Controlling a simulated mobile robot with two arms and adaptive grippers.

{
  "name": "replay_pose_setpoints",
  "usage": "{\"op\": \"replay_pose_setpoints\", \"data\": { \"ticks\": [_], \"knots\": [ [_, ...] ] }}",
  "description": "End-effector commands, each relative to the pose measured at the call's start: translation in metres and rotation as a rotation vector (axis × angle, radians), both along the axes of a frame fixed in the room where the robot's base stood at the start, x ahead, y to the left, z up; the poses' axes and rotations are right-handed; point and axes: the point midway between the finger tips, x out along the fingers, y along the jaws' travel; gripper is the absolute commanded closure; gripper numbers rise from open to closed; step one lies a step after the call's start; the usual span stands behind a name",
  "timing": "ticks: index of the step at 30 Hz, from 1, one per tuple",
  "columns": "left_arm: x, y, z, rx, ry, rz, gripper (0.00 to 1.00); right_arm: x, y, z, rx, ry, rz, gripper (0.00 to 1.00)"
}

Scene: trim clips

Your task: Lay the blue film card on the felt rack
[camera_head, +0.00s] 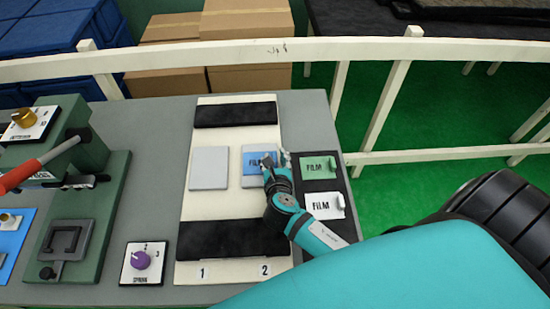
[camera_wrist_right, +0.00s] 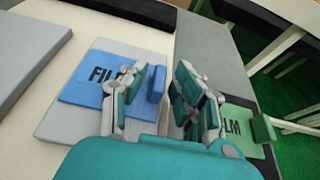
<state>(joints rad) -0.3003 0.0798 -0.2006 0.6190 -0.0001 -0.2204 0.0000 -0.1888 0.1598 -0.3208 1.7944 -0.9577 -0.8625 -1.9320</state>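The blue film card (camera_head: 258,159) lies flat on the right grey pad (camera_head: 249,181) of the cream board. Its raised blue tab shows in the right wrist view, where the card (camera_wrist_right: 95,84) is partly hidden by a finger. My right gripper (camera_head: 277,162) is at the card's right edge, fingers apart. In the wrist view (camera_wrist_right: 168,85) the tab is between the fingertips, nearer the left one; I cannot tell if they touch. The dark rack, apparently the felt rack (camera_head: 322,185), is right of the board and holds a green film card (camera_head: 316,168) and a white one (camera_head: 320,206). My left gripper is not in view.
The left grey pad (camera_head: 209,168) is bare. Black bars (camera_head: 235,114) cross the board's far and near ends. A green press (camera_head: 85,205) and a purple-knob dial (camera_head: 142,262) stand at left. A cream rail (camera_head: 200,58) runs behind the table.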

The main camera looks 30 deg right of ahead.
Motion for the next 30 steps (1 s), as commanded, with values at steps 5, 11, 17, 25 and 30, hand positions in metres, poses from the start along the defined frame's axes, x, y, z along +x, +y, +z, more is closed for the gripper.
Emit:
{"op": "replay_pose_setpoints", "data": {
  "ticks": [5,11,17,25,30],
  "knots": [
    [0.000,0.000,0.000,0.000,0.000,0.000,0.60,0.000,0.000,0.000,0.000,0.000,0.000,0.63],
    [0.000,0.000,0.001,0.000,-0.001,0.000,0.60,-0.002,0.001,0.003,0.001,-0.001,0.001,0.63],
    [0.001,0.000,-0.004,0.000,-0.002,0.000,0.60,-0.028,0.014,0.014,0.002,0.000,0.001,0.63],
    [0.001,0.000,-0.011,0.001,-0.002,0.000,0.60,-0.076,0.036,0.036,0.003,0.000,0.000,0.63],
    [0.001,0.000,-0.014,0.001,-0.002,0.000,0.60,-0.094,0.045,0.045,0.001,-0.001,0.001,0.63]
  ]
}}
